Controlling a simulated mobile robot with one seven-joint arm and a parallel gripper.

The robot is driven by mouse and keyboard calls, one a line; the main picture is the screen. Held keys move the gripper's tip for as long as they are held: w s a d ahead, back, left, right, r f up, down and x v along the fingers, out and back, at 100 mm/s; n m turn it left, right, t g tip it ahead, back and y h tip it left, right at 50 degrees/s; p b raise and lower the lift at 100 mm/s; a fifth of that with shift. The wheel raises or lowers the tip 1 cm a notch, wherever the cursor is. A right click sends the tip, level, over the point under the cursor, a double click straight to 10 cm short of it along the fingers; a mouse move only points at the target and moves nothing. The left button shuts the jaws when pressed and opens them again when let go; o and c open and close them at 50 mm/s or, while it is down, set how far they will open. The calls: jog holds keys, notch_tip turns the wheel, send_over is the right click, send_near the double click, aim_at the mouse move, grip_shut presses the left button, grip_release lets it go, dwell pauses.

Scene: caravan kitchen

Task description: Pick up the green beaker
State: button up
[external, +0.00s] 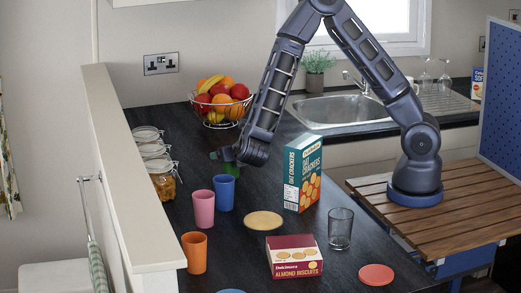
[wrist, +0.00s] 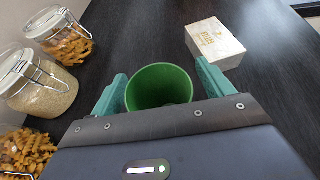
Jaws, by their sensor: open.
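The green beaker (wrist: 160,84) stands between the two fingers of my gripper (wrist: 160,88) in the wrist view, its open rim facing the camera. The fingers are apart, one on each side of the beaker, and whether they touch it cannot be told. In the external view my gripper (external: 223,156) is low over the dark worktop behind the blue beaker. Only a bit of the green beaker (external: 231,169) shows there, mostly hidden behind my gripper and the blue beaker.
Blue (external: 224,193), pink (external: 203,209) and orange (external: 194,253) beakers stand in front. A cracker box (external: 303,172) is to the right, glass jars (external: 160,178) to the left and a fruit bowl (external: 220,107) behind. A small white box (wrist: 215,43) lies beyond the right finger.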

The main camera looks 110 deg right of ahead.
jog(key=shift+c, duration=0.2)
jog(key=c, duration=1)
jog(key=shift+r, duration=0.15)
